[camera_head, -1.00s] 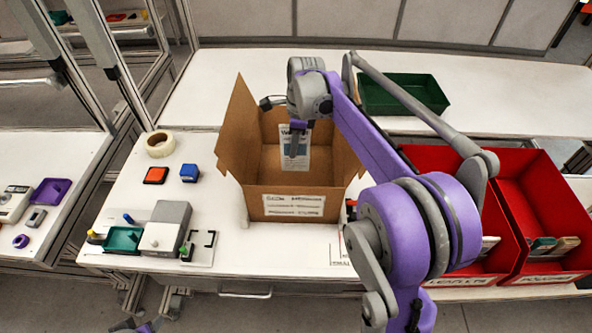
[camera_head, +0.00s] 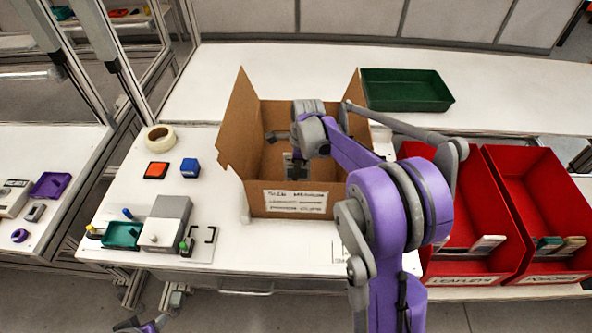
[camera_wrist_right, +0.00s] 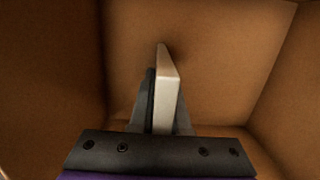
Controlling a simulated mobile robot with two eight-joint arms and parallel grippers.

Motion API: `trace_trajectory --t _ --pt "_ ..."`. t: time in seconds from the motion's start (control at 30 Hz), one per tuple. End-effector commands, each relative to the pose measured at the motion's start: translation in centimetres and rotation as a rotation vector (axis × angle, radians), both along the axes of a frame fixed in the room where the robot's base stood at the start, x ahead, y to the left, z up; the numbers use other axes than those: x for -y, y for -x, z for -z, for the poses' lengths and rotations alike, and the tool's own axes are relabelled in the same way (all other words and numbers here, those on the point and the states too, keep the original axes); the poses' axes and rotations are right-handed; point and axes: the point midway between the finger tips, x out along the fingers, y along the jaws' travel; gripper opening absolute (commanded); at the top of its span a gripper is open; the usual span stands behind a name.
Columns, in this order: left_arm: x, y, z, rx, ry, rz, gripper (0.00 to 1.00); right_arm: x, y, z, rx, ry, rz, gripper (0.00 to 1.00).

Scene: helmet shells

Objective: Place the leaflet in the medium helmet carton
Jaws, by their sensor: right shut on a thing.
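The medium helmet carton (camera_head: 294,203) stands open on the white table, flaps up, with a printed label on its front. My right gripper (camera_head: 297,168) reaches down inside the carton, shut on the leaflet. In the right wrist view the leaflet (camera_wrist_right: 166,92) shows as a pale upright slab between the fingers, with brown carton walls around it. Whether its lower edge touches the carton floor I cannot tell. A small grey and purple piece at the bottom left of the head view may be my left gripper (camera_head: 138,326); its jaws are unclear.
Two red bins (camera_head: 515,270) with upright items stand at the right. A green tray (camera_head: 405,104) lies behind. Left of the carton are a tape roll (camera_head: 160,138), an orange pad (camera_head: 156,171), a blue block (camera_head: 190,168) and a grey box (camera_head: 166,222).

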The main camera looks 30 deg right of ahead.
Motion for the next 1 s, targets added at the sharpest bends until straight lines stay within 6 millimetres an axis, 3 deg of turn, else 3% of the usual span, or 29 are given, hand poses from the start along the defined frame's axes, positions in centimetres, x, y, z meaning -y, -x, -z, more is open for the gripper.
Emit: trace_trajectory --t 0.27,0.3,0.47,0.77,1.0 --pt "0.0 0.1 0.4 -0.003 0.0 0.0 0.5 0.0 0.0 0.4 -0.001 -0.001 0.0 0.0" --pt "0.0 0.1 0.4 -0.003 0.0 0.0 0.5 0.0 0.0 0.4 -0.001 -0.001 0.0 0.18" --pt "0.0 0.1 0.3 -0.002 0.0 0.0 0.5 0.0 0.0 0.3 0.0 0.0 0.0 0.44" --pt "0.0 0.1 0.1 -0.001 0.0 0.0 0.5 0.0 0.0 0.1 0.0 0.0 0.0 0.44" --pt "0.0 -0.1 -0.3 0.002 0.0 0.0 0.5 0.3 0.2 -3.1 0.001 0.0 0.001 0.44"
